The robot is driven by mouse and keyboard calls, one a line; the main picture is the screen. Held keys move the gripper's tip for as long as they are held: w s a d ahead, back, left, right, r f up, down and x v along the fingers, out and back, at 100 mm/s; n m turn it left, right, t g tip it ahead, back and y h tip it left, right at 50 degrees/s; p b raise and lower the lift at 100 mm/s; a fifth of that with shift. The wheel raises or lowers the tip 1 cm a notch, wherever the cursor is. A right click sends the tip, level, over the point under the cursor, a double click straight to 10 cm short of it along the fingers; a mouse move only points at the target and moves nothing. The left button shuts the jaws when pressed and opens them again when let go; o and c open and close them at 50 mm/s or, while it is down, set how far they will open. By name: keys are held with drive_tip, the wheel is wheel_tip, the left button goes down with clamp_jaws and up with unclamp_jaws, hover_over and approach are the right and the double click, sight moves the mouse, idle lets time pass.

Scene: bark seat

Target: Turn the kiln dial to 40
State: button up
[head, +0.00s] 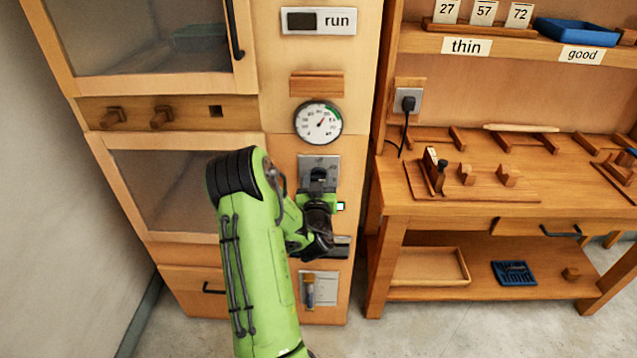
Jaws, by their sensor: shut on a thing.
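The kiln cabinet (275,105) fills the left half of the head view. A round gauge (318,122) with a white face, a green arc and a red needle sits on its front panel; the needle points to the upper right, and its numbers are too small to read. Below it is a grey metal plate (318,163). My gripper (318,185) is at this plate, shut on what seems to be the kiln dial. My gripper and wrist hide most of the dial, so its setting cannot be read.
A "run" display (318,21) is above the gauge. A small switch plate (318,289) is low on the panel. A wooden workbench (450,205) stands close on the right, with a plugged socket (407,102) and jigs. Open floor (430,335) shows in front.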

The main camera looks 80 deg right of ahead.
drive_tip(key=n, duration=0.4)
drive_tip(key=shift+w+n+b, duration=0.1)
drive_tip(key=shift+n+b, duration=0.25)
drive_tip(key=shift+n, duration=0.05)
idle(0.4)
drive_tip(key=o, duration=1.1)
drive_tip(key=shift+c, duration=0.2)
drive_tip(key=shift+w, duration=0.1)
